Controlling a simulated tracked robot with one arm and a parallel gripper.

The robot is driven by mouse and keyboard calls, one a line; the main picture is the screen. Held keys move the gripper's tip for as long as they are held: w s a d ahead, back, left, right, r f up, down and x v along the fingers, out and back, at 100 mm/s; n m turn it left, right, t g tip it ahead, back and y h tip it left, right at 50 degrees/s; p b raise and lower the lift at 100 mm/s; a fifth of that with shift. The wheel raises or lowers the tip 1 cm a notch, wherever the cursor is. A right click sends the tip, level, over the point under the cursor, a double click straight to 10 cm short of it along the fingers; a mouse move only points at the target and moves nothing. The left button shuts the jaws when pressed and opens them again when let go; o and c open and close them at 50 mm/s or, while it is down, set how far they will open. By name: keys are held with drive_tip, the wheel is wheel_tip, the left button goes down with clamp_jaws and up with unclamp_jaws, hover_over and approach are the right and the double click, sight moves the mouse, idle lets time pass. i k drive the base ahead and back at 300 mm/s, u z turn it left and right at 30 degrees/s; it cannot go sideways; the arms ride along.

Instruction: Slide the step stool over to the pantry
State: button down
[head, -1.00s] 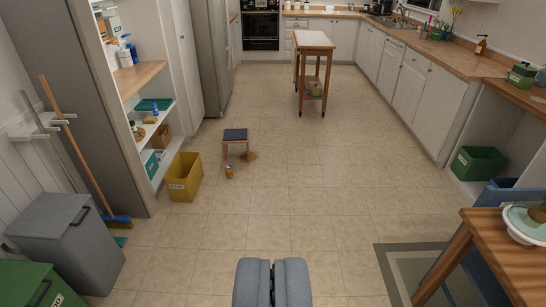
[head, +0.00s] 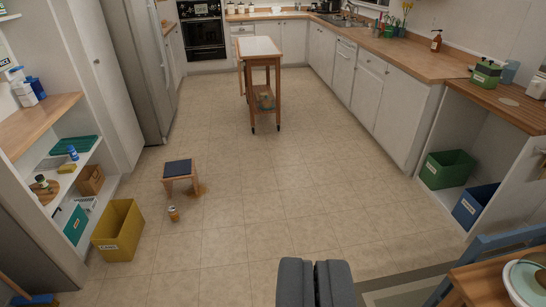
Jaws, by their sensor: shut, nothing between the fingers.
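The step stool (head: 179,169) stands upright on the tiled floor, left of the middle in the head view. It has a dark top and wooden legs. A brownish patch (head: 198,188) lies on the floor by its right side. The pantry shelves (head: 40,110) stand at the left, with a wooden counter and white shelves below. My gripper (head: 315,264) is at the bottom of the view, shut and empty. It is well apart from the stool, nearer to me and to the right.
A small can (head: 173,214) stands on the floor just in front of the stool. A yellow bin (head: 118,230) stands by the shelves. A wheeled kitchen cart (head: 262,82) is farther back. A blue chair (head: 492,243) and wooden table are at the lower right. The middle floor is clear.

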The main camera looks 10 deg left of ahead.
sight(173, 171)
drive_tip(key=z, duration=0.15)
drive_tip(key=i, duration=4)
drive_tip(key=u, duration=0.6)
drive_tip(key=i, duration=1.2)
drive_tip(key=u, duration=1.45)
drive_tip(key=i, duration=1)
drive_tip(key=u, duration=0.65)
drive_tip(key=i, duration=0.45)
drive_tip(key=u, duration=0.25)
